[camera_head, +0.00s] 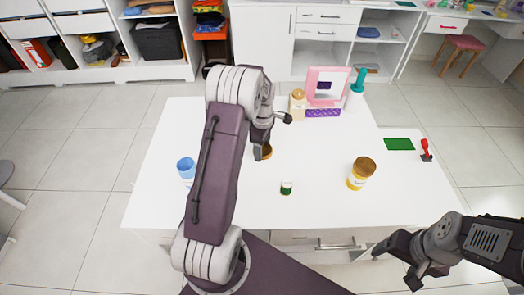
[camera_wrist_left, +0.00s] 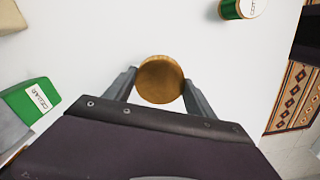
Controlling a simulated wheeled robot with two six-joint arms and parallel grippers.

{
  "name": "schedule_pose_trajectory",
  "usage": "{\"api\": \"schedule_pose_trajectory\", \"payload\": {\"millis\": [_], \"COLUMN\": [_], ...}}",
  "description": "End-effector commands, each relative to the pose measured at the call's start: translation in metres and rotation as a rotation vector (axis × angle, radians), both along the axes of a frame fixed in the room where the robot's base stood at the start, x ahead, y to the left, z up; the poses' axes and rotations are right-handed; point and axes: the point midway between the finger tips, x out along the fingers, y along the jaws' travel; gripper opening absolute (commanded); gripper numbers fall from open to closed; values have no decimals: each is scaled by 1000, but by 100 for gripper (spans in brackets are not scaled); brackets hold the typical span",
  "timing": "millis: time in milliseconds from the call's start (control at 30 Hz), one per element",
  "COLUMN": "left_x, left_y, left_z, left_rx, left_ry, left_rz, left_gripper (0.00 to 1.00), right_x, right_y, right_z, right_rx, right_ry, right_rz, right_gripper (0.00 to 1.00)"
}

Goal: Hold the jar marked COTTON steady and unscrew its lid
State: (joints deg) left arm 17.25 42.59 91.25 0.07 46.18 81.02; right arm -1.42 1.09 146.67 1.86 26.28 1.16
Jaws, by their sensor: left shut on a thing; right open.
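My left gripper (camera_head: 262,143) points down at the middle of the white table and is shut on a jar with a round brown lid (camera_head: 267,152). In the left wrist view the lid (camera_wrist_left: 160,79) sits between the two fingertips; the jar's body and label are hidden. A yellow jar with a brown lid and white label (camera_head: 357,178) stands to the right on the table; its label is too small to read. My right gripper (camera_head: 397,267) is open and empty, low at the right, off the table's front right corner.
A cream jar (camera_head: 297,103), pink mirror (camera_head: 327,85) and teal-topped bottle (camera_head: 355,92) stand at the back.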

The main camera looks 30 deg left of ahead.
Motion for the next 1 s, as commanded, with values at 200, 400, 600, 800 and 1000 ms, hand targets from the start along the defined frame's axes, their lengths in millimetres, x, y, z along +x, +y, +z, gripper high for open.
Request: {"api": "schedule_pose_trajectory", "payload": {"millis": [200,400,600,800,1000], "left_x": [18,17,17,18,17], "left_y": [18,18,18,18,18], "left_z": [-15,-26,-56,-56,-59], "left_rx": [0,0,0,0,0], "left_ry": [0,2,0,-1,0], "left_rz": [-1,-2,-2,-2,-2], "left_gripper": [15,15,15,15,83], "right_x": [0,0,0,0,0], "right_y": [0,0,0,0,0], "right_z": [1,0,0,-1,-2], "right_rx": [0,0,0,0,0], "right_ry": [0,0,0,0,0], "right_rz": [0,0,0,0,0], "right_gripper": [77,77,77,77,77]}}
